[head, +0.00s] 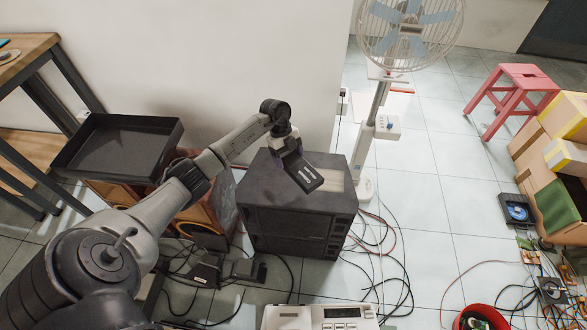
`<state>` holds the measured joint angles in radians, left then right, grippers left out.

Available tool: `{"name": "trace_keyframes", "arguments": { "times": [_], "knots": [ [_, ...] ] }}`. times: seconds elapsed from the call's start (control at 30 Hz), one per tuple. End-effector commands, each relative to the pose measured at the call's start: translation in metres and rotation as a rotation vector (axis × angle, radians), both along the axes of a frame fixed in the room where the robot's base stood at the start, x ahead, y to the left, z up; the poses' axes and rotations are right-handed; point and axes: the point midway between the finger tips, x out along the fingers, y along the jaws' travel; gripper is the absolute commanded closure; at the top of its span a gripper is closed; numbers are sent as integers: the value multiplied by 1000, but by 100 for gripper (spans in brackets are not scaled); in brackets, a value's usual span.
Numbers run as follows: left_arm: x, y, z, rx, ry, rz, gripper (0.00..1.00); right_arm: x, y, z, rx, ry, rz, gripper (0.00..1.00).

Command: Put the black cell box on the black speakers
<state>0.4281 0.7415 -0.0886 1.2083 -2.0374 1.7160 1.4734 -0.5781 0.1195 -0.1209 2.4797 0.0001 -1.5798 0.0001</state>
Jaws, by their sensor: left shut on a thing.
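The black cell box (303,173) is a small dark block with white lettering on one face. My left gripper (291,152) is shut on it, and the box hangs tilted below the gripper. It is over the top of the black speakers (285,222), a dark, worn, boxy stack standing on the floor in the middle of the head view. I cannot tell whether the box touches the top surface. The fingertips are mostly hidden by the wrist and the box. My right gripper is not in view.
A black tray (115,148) sits on wooden cabinets (208,205) left of the stack. A standing fan (377,125) is close on the right. Loose cables (385,265) lie around the base. A pink stool (513,88) and cardboard boxes (550,145) are farther right.

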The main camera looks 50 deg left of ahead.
Motion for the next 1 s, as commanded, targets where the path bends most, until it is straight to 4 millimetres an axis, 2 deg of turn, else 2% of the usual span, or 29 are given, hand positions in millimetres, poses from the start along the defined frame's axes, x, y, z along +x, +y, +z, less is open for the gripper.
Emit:
{"name": "trace_keyframes", "arguments": {
  "times": [0.2, 0.47, 0.57, 0.8, 1.0],
  "knots": [
    [0, -1, 1, 0, -1, 246, 61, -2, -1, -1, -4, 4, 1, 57],
    [-2, 5, -5, 0, -1, 375, 61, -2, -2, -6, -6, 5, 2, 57],
    [-7, 19, -17, 0, 1, 389, 61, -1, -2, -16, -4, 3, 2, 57],
    [-24, 65, -48, 0, 1, 390, 61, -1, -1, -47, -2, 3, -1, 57],
    [-34, 95, -64, 0, -1, 388, 61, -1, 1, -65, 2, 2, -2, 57]
  ]
}}
